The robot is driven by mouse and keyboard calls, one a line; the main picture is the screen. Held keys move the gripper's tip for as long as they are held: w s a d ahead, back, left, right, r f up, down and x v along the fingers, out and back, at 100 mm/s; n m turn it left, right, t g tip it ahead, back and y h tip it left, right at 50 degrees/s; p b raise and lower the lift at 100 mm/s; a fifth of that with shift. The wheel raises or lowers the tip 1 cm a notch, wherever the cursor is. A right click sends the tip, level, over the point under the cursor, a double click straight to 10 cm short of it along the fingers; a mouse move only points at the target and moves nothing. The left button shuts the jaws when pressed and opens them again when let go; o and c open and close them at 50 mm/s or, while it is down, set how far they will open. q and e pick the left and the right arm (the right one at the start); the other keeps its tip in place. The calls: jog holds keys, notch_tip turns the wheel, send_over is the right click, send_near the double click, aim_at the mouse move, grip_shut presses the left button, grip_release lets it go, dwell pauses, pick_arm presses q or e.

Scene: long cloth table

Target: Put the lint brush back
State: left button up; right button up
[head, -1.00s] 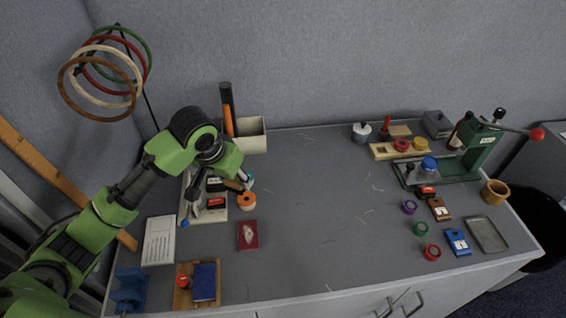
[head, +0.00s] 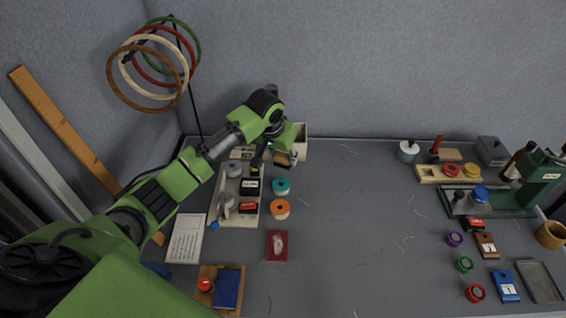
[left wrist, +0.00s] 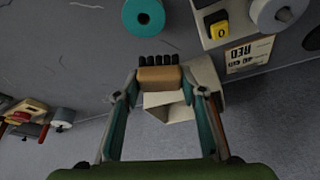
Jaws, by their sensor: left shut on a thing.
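My left gripper (head: 284,154) is shut on a small brush with a tan wooden body and black bristles. The brush shows as a brown patch under the gripper in the head view (head: 283,159). In the left wrist view it sits between the two fingertips (left wrist: 158,79), bristles pointing to the top of the picture. A beige open bin (head: 300,130) stands at the back of the table, partly hidden by my left arm. In the left wrist view the bin (left wrist: 205,78) lies beyond the brush. I cannot tell their gap. My right gripper is not in view.
A tray (head: 229,218) with several small items lies left of the gripper. A teal spool (head: 281,187) and an orange spool (head: 280,209) stand beside it. Hoops (head: 150,65) hang at the back left. The middle of the table is clear.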

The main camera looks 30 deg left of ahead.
aim_at(283, 173)
pick_arm(q)
jog(key=w+f, duration=0.1)
jog(key=w+a+f, duration=0.1)
jog(key=shift+f, duration=0.35)
jog(key=shift+w+a+f, duration=0.15)
jog(key=shift+f, duration=0.2)
jog(key=shift+f+p, duration=0.5)
jog(key=shift+f, duration=0.8)
jog(key=shift+f, duration=0.2)
jog(key=o, duration=1)
jog(key=shift+o, duration=0.2)
jog(key=v, duration=1.2)
jog(key=shift+r, duration=0.2)
